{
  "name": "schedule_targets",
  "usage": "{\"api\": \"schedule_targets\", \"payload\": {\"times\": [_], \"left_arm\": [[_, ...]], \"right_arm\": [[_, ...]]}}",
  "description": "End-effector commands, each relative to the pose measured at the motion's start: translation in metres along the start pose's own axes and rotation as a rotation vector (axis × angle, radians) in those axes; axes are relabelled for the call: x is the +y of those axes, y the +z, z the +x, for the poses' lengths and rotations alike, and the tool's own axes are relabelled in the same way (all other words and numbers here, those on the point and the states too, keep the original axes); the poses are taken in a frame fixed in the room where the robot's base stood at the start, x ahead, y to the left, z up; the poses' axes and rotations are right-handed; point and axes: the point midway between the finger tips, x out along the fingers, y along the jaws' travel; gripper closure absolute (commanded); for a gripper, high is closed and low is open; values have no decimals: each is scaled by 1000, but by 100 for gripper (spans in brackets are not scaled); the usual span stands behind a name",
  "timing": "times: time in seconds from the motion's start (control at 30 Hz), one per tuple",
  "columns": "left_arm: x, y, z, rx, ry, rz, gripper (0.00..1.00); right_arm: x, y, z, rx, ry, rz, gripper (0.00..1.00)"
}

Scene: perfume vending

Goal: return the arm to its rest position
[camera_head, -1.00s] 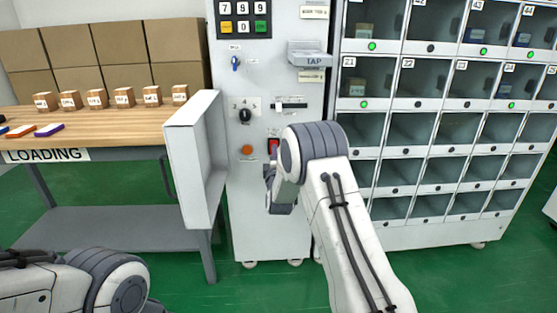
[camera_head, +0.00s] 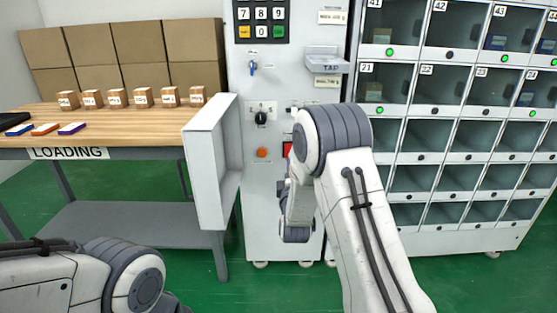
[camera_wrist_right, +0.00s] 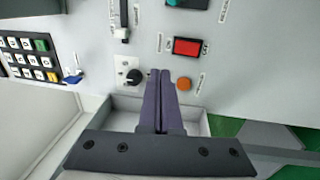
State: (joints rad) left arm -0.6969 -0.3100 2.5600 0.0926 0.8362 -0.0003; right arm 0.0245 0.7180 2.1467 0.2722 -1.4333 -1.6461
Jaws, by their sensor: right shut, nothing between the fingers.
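My right arm reaches up from the lower right in the head view, in front of the machine's control panel (camera_head: 268,180). In the right wrist view my right gripper (camera_wrist_right: 163,75) is shut and empty, its two fingers together. The fingertips are near the black selector knob (camera_wrist_right: 133,77) and the orange button (camera_wrist_right: 184,84); I cannot tell the exact gap to the panel. A red rocker switch (camera_wrist_right: 187,46) is beyond the tips. In the head view the right fingers are hidden behind my arm. My left arm shows at the lower left, its gripper out of view.
The loading table (camera_head: 110,125) holds small boxes (camera_head: 142,97) and phone-like coloured items (camera_head: 45,129). A locker with numbered compartments (camera_head: 450,110) stands to the right. Green floor is clear in front.

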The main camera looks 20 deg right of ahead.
Motion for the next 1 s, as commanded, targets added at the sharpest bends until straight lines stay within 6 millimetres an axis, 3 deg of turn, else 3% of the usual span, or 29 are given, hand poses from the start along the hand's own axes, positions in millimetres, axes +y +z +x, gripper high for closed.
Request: {"api": "schedule_targets", "payload": {"times": [0.17,0.37,0.47,0.7,1.0], "left_arm": [[0,0,0,0,0,0,50],[0,0,0,0,0,0,50],[0,0,0,0,0,0,50],[0,0,0,0,0,0,50],[0,0,0,0,0,0,50]], "right_arm": [[-1,-1,-1,7,-23,30,100],[-18,-15,-23,38,-292,315,100],[-32,-23,-54,4,-513,523,100],[-58,-21,-163,-283,-983,890,100],[-60,2,-272,-708,-1245,1051,100]]}}
